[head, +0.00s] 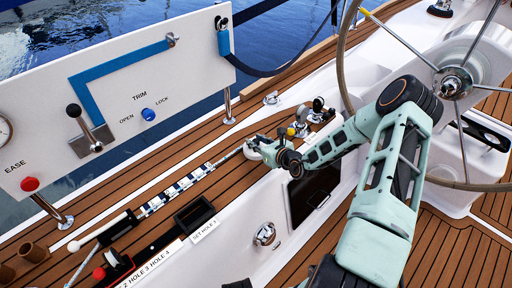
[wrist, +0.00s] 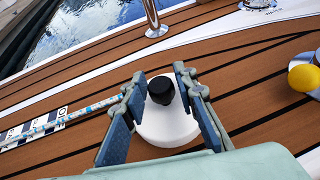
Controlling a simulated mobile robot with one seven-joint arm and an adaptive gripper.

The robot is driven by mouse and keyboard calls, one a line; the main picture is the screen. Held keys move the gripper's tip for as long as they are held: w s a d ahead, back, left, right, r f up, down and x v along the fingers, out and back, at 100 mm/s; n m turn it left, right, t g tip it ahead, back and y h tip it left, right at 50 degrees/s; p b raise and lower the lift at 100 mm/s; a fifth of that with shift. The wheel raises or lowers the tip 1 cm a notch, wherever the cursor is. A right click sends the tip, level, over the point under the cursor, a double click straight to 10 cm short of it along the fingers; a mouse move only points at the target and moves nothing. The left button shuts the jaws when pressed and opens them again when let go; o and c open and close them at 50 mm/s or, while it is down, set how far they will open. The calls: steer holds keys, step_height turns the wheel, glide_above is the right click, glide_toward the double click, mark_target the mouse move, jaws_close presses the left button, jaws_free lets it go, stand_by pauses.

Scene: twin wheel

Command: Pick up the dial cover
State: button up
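A white round cover with a black knob on top, which looks like the dial cover (wrist: 168,127), sits on the teak deck in the wrist view. In the head view only its pale edge (head: 251,150) shows beside my gripper (head: 264,148). In the wrist view my gripper (wrist: 159,84) is open, with one blue-padded finger on each side of the black knob (wrist: 161,89). The fingers look close to the knob, and I cannot tell whether the right one touches it. The near part of the cover is partly hidden by my gripper.
A blue and white marked strip (head: 176,188) lies on the deck to the left. A yellow ball (wrist: 304,78) is to the right in the wrist view. A white panel (head: 110,95) stands behind, and a steering wheel (head: 453,82) is at right.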

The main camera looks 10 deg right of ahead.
jaws_close()
steer(key=shift+r, duration=0.1)
